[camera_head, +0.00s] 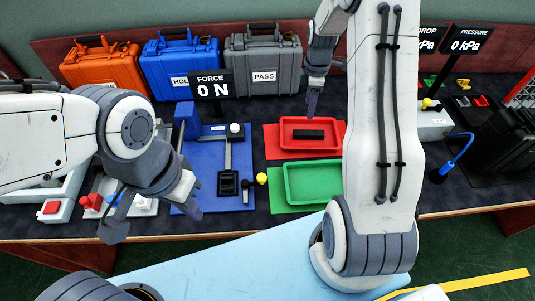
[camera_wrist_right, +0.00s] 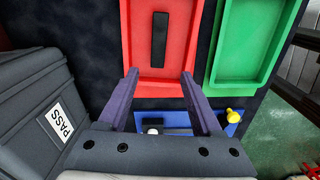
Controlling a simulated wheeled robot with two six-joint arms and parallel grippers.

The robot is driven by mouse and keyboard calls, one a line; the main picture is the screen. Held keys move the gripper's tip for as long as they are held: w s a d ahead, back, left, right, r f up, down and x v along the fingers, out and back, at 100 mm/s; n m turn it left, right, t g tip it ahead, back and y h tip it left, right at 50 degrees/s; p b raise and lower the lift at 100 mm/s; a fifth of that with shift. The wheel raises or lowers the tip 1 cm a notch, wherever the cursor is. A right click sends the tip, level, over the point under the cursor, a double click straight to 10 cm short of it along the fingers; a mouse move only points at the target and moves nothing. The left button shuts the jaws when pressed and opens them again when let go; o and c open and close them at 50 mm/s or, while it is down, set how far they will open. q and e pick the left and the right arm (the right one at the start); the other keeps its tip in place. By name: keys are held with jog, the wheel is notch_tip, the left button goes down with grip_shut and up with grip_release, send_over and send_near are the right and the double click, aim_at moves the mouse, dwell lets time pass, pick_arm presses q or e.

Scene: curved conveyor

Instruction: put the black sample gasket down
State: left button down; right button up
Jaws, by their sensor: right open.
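The black sample gasket (camera_head: 308,134) is a dark flat bar lying in the red tray (camera_head: 340,127). In the right wrist view the gasket (camera_wrist_right: 159,38) lies lengthwise on the floor of the red tray (camera_wrist_right: 135,30), clear of its walls. My right gripper (camera_head: 312,102) is above the back edge of the red tray. In the right wrist view its two fingers (camera_wrist_right: 158,75) are apart with nothing between them, and the gasket is beyond the fingertips. My left gripper (camera_head: 152,216) hangs at the front left with its fingers apart and empty.
An empty green tray (camera_head: 288,183) is in front of the red one. A blue force fixture (camera_head: 212,150) with a yellow-knobbed lever stands left of the trays. Orange, blue and grey PASS (camera_head: 264,55) cases line the back. My right arm hides the area right of the trays.

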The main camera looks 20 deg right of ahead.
jog(key=s+a+r+m, duration=0.1)
jog(key=s+a+r, duration=0.2)
jog(key=a, duration=0.4)
jog(key=s+a+r+m, duration=0.1)
jog(key=s+a+r, duration=0.3)
jog(key=a, duration=0.3)
jog(key=s+a+r+m, duration=0.1)
jog(key=s+a+r, duration=0.2)
jog(key=a, duration=0.4)
jog(key=s+a+r+m, duration=0.1)
jog(key=s+a, duration=0.2)
jog(key=s, duration=0.6)
jog(key=s+a+r+m+y, duration=0.1)
jog(key=s+a+m, duration=0.1)
jog(key=s, duration=0.7)
jog(key=shift+s+a+r+m, duration=0.3)
jog(key=shift+s+a, duration=0.1)
jog(key=shift+a, duration=0.35)
